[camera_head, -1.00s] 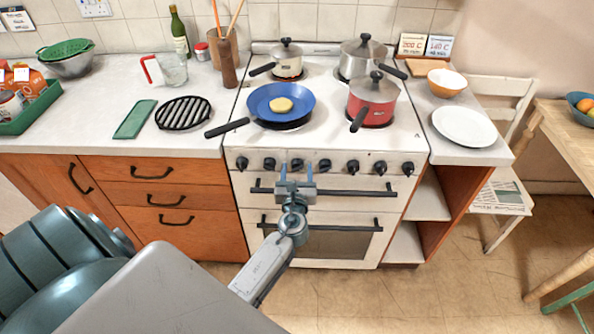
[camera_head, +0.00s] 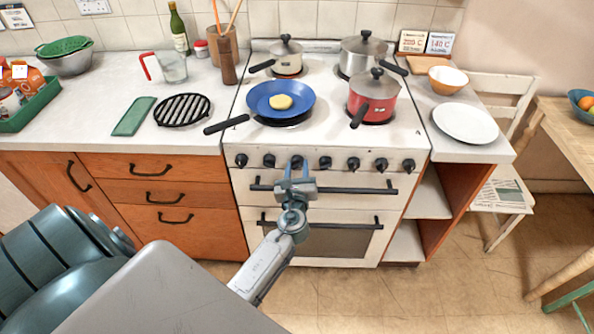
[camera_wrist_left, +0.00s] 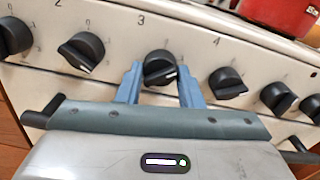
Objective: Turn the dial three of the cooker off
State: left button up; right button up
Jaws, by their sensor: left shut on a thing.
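The cooker (camera_head: 410,157) is white, with a row of black dials along its front panel. Dial three (camera_wrist_left: 160,68) sits beside the printed 3 in the left wrist view, its white mark pointing to the lower right. In the head view dial three (camera_head: 297,161) is partly hidden by the fingers. My left gripper (camera_head: 297,168) comes from below and is shut on dial three. In the left wrist view the blue fingers of my left gripper (camera_wrist_left: 161,76) stand on either side of the dial. My right gripper is not in view.
Dial two (camera_wrist_left: 82,52) and dial four (camera_wrist_left: 227,83) flank the fingers closely. An oven door handle (camera_head: 350,190) runs just below the dials. A blue pan (camera_head: 262,103) and a red pot (camera_head: 377,107) stand on the hob, handles reaching outward.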

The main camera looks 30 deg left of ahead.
pick_arm(q)
jog(key=shift+f+n+b, duration=0.15)
jog(key=shift+n+b, duration=0.35)
jog(key=shift+n, duration=0.4)
jog(key=n+b, duration=0.1)
jog(key=n, duration=0.1)
jog(key=shift+n+b, duration=0.3)
jog(key=n+b, duration=0.1)
jog(key=n, duration=0.1)
jog(key=shift+n, duration=0.3)
jog(key=shift+n+b, duration=0.9)
jog(key=shift+n, duration=0.7)
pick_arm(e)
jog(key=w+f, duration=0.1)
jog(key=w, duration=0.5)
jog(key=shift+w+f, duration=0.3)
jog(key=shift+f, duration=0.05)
pick_arm(q)
jog(key=o, duration=1)
jog(key=shift+c, duration=0.2)
jog(key=shift+d, duration=0.1)
